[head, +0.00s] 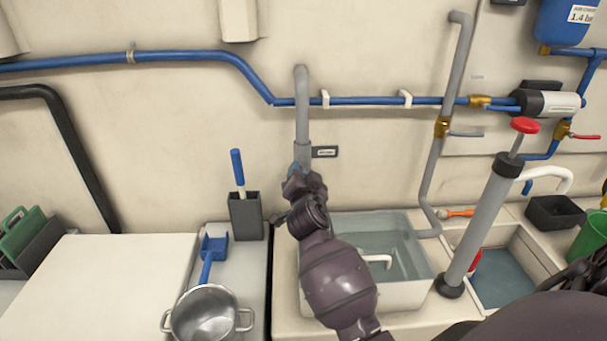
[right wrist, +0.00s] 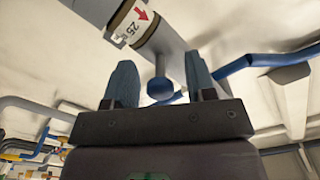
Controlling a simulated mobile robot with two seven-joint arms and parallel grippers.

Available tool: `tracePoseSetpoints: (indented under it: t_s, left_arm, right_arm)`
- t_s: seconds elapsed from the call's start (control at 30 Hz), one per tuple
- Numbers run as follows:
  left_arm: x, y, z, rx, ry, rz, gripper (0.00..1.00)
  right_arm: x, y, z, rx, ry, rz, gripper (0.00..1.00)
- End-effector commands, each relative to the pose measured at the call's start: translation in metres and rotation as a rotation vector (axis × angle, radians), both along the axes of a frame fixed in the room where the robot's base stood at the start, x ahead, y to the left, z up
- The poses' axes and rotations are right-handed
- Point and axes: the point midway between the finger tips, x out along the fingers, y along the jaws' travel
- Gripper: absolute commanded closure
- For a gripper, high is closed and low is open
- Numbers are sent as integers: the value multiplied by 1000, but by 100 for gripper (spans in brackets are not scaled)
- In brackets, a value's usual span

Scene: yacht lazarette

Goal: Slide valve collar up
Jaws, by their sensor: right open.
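The valve collar (head: 303,152) is a grey sleeve around the lower part of a grey upright pipe (head: 302,95) on the wall. In the right wrist view a grey collar part (right wrist: 168,42) carries a stem with a round blue knob (right wrist: 160,88). A white label marked 25 with a red arrow (right wrist: 133,22) sits on the pipe beside it. My right gripper (head: 301,178) is just below the collar in the head view. Its fingers also show in the right wrist view (right wrist: 158,68), open, one on each side of the knob, apparently with gaps. My left gripper is not in view.
A blue pipe (head: 375,101) runs along the wall. Below are a water-filled basin (head: 425,285), a grey hand pump (head: 483,225), a dark holder (head: 246,217) and a metal pot (head: 176,322). A white top (head: 105,280) at left is clear.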

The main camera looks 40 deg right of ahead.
Motion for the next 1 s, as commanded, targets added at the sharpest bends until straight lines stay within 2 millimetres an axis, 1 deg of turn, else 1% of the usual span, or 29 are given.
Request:
tracePoseSetpoints:
  t_s: [0.07, 0.17, 0.4, 0.57, 0.67, 0.77, 0.9, 1.0]
  left_arm:
    - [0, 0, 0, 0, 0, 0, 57]
    - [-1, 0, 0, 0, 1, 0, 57]
    - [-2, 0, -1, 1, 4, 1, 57]
    - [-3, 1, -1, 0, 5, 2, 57]
    - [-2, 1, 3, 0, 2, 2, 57]
    - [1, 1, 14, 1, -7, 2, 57]
    - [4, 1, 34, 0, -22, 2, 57]
    - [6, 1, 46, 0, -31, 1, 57]
  right_arm:
    - [0, 0, 0, 0, 0, 0, 49]
    - [0, 0, 0, 0, 0, 0, 63]
    - [0, 0, 0, 0, 0, 0, 100]
    - [0, 0, 0, 0, 0, 0, 100]
    - [0, 0, 7, 1, -3, 0, 100]
    - [0, 1, 23, 3, -7, 0, 100]
    - [0, 0, 49, 3, -9, 0, 100]
    - [0, 0, 63, 1, -8, -1, 100]
